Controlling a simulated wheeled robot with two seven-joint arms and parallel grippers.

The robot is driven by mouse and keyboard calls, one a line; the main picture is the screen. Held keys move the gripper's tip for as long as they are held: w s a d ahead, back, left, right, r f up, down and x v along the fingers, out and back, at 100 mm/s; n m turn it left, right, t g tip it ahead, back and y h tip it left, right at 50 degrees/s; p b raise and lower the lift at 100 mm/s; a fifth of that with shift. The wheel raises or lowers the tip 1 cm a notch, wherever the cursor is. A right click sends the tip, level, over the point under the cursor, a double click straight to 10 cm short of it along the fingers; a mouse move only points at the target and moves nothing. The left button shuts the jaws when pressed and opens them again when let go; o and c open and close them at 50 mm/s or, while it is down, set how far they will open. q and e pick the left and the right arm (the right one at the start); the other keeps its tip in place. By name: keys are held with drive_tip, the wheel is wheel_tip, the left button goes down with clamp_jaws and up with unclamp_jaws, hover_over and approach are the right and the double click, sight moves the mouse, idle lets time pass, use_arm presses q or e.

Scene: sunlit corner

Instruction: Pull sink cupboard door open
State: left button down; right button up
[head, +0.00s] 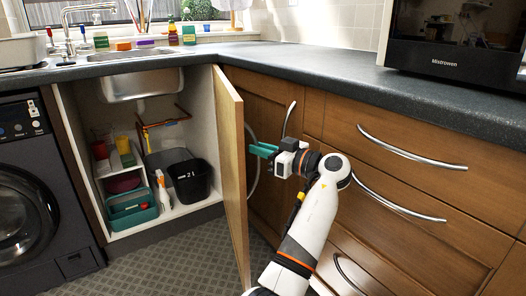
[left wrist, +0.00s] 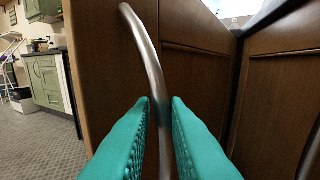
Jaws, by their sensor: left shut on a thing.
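The sink cupboard door (head: 232,170) is swung wide open, and the head view shows it nearly edge-on. Its brown front (left wrist: 200,70) fills the middle of the left wrist view. The curved metal door handle (left wrist: 147,45) runs down between the teal fingers of my left gripper (left wrist: 160,105). In the head view my left gripper (head: 262,151) is at the door's outer side, shut on the handle (head: 254,180). The door partly hides the fingertips there. My right gripper is not in view.
The open sink cupboard holds a black bin (head: 190,181), a teal caddy (head: 131,207) and bottles. A washing machine (head: 40,190) stands left. Drawers (head: 400,190) and a neighbouring cupboard (head: 262,105) are close behind my left arm. Patterned floor (head: 180,258) is clear in front.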

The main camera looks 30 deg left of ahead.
use_arm(q)
drive_tip(key=shift+w+r, duration=0.1)
drive_tip(key=shift+w, duration=0.1)
drive_tip(key=c, duration=1.7)
unclamp_jaws()
drive_tip(key=shift+a, duration=0.1)
drive_tip(key=o, duration=0.3)
drive_tip(key=shift+a, duration=0.1)
